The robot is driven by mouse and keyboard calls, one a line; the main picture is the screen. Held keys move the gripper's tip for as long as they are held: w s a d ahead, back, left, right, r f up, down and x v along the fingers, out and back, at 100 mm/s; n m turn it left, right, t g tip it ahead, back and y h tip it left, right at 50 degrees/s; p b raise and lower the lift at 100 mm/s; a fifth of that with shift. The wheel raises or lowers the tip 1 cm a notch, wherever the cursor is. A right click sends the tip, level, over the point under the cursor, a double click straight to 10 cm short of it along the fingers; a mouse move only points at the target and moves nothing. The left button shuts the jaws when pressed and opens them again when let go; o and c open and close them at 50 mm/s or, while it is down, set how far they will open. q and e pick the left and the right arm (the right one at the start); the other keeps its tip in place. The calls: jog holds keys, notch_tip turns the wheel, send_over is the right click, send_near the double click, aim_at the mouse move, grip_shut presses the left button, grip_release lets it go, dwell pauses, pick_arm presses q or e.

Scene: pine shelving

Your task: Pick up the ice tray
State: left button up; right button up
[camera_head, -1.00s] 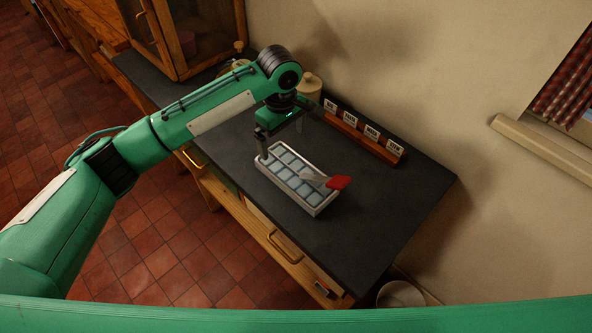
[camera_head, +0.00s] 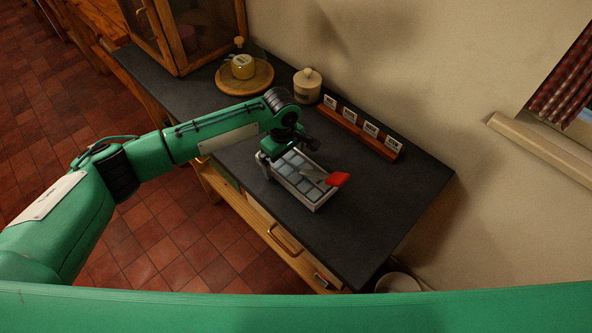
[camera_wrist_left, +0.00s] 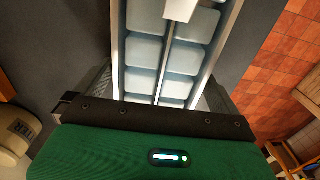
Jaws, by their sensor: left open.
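The ice tray (camera_head: 317,203) is a pale rectangular tray with grey-blue compartments, lying flat on the dark counter. A scraper-like tool with a red handle (camera_head: 338,179) lies across its near part. My left gripper (camera_head: 284,161) is open over the tray's far-left end. In the left wrist view the tray (camera_wrist_left: 147,52) runs between the spread fingers of my left gripper (camera_wrist_left: 157,92), one on each long side. Whether the fingers touch the tray cannot be told. My right gripper is not in view.
A rack of labelled blocks (camera_head: 360,133) stands along the wall behind the tray. The near right counter (camera_head: 370,215) is clear.

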pick_arm(q)
jog(key=shift+r, duration=0.1)
jog(key=c, duration=1.4)
jog(key=shift+r, duration=0.1)
notch_tip(320, 180, up, 20)
jog(key=b, duration=0.3)
jog(key=shift+f, duration=0.2)
jog(key=shift+f, duration=9.85)
